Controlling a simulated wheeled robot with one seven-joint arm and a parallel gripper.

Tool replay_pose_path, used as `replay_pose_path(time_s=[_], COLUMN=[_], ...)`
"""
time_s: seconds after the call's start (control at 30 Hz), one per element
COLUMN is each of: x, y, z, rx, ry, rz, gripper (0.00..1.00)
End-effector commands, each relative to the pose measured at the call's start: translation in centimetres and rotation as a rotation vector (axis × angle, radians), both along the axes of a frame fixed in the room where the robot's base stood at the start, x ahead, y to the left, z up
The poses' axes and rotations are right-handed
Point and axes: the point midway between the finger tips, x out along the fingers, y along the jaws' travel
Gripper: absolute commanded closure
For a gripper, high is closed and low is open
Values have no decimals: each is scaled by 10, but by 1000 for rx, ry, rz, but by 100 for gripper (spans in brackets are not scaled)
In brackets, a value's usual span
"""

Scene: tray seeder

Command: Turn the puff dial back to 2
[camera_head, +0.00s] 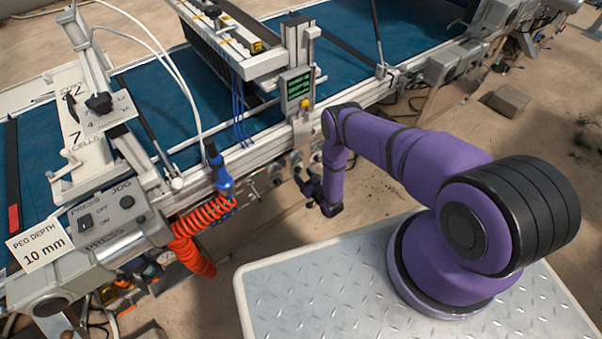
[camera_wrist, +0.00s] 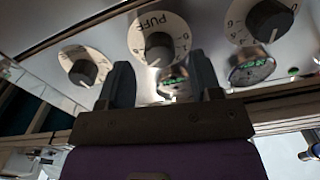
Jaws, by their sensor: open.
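The puff dial (camera_wrist: 158,48) is a dark knob on a round white scale plate marked PUFF, near the top middle of the wrist view. I cannot tell which number its pointer marks. My gripper (camera_wrist: 161,66) is open, its two dark fingers pointing at the panel. The knob shows between and just beyond the fingertips, and I see no grip on it. In the head view my gripper (camera_head: 306,184) is at the front rail, below the small green display (camera_head: 299,88). The puff dial cannot be made out there.
Similar dark knobs on white plates flank the puff dial, one on the left (camera_wrist: 83,72) and one on the right (camera_wrist: 270,20). In the head view an orange coiled hose (camera_head: 192,235) hangs left of my arm.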

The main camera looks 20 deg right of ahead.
Motion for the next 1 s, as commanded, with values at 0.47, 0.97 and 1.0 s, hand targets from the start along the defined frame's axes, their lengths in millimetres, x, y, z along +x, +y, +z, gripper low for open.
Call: replay_pose_path(time_s=[0.47,0.97,1.0], x=[20,19,19], y=[6,6,6], z=[0,0,0], rx=[0,-8,-14], ry=[0,-2,-5], rz=[-1,0,0], gripper=[41,91,91])
